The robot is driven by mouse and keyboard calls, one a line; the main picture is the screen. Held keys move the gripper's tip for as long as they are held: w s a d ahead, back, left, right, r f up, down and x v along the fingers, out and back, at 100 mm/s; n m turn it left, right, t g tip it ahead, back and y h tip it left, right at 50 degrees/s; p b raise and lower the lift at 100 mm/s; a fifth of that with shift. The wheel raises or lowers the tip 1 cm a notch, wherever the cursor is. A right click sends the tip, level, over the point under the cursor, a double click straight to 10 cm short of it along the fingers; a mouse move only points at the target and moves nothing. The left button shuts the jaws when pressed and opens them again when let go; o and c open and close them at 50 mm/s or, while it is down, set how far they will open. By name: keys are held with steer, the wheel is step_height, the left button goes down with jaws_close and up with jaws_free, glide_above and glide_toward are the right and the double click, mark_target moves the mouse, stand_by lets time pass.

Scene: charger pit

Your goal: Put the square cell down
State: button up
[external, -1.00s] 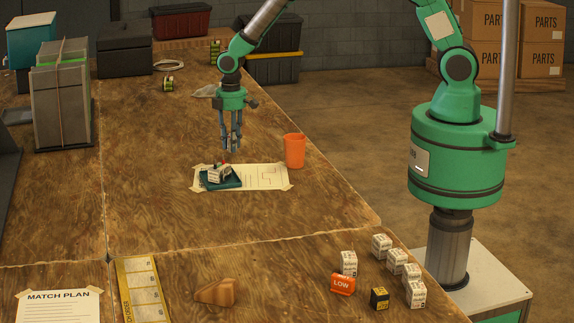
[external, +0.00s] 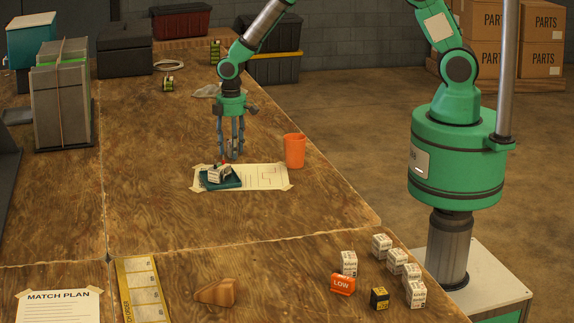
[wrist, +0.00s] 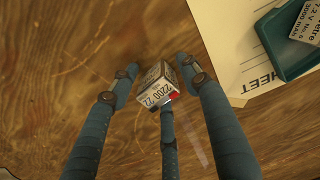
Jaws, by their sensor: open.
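My gripper (external: 231,157) has three slim fingers. It is open and points down near the back edge of a paper sheet (external: 262,178) on the wooden table. In the wrist view, a white square cell (wrist: 157,88) marked 2200, with a red part, shows between the spread fingertips (wrist: 155,82). I cannot tell whether any finger touches it or what it rests on. A teal tray (external: 232,181) lies on the sheet, with a white cell (external: 218,175) on it. The tray also shows at the upper right of the wrist view (wrist: 285,58), bearing a cell marked 3000 mAh (wrist: 306,22).
An orange cup (external: 294,152) stands right of the gripper, close by the sheet. Several white cells (external: 381,246), an orange LOW block (external: 342,284) and a black-yellow cell (external: 379,298) are at the front right. A brown wedge (external: 216,292) lies in front. The table left of the sheet is clear.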

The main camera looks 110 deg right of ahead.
step_height(320, 180, up, 11)
steer(key=shift+r+p, duration=0.2)
steer(key=shift+p, duration=0.9)
steer(key=shift+r, duration=0.45)
